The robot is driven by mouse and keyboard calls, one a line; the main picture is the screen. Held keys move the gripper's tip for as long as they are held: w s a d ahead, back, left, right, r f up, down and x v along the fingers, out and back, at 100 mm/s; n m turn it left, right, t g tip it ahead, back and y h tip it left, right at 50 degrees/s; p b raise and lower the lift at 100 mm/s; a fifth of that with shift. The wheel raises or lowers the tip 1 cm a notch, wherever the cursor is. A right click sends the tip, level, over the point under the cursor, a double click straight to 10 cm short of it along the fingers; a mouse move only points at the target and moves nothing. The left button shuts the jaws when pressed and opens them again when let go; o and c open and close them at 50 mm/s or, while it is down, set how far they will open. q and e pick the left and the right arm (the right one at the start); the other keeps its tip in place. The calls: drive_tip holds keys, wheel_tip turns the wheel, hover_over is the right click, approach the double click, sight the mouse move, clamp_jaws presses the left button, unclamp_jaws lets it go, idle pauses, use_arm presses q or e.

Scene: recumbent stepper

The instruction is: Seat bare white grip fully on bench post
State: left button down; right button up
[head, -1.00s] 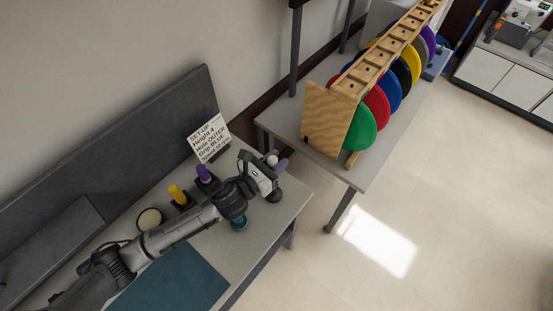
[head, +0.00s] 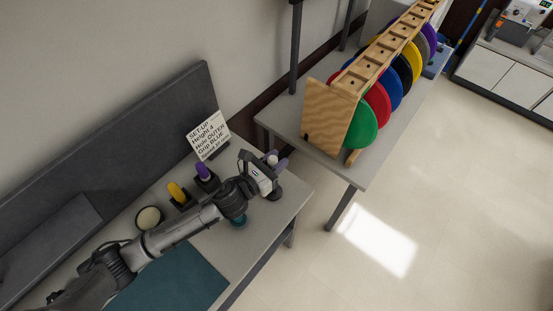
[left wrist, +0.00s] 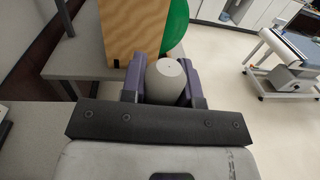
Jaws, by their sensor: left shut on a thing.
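The white grip (left wrist: 166,82) stands between the purple fingers of my left gripper (left wrist: 161,83), with its round top facing the left wrist camera. In the head view only a bit of the white grip (head: 272,157) shows at my left gripper (head: 275,165), near the right end of the bench (head: 262,222). My left gripper is shut on it. A dark round base (head: 275,193) shows just below the gripper. The post itself is hidden, so I cannot tell how deep the grip sits on it. My right gripper is not in view.
A purple grip (head: 203,171) and a yellow grip (head: 177,192) stand on dark holders, near a set-up card (head: 208,134). A teal round piece (head: 239,221) is under my arm. A wooden rack (head: 327,119) with coloured discs stands on another table.

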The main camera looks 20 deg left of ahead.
use_arm(q)
drive_tip(key=shift+f+b, duration=0.6)
drive_tip(key=shift+f, duration=0.35)
drive_tip(key=shift+f+b, duration=0.7)
drive_tip(key=shift+f, duration=0.3)
drive_tip(key=shift+f, duration=0.25)
drive_tip(key=shift+f, duration=0.2)
idle(0.8)
idle(0.6)
drive_tip(key=c, duration=0.8)
unclamp_jaws()
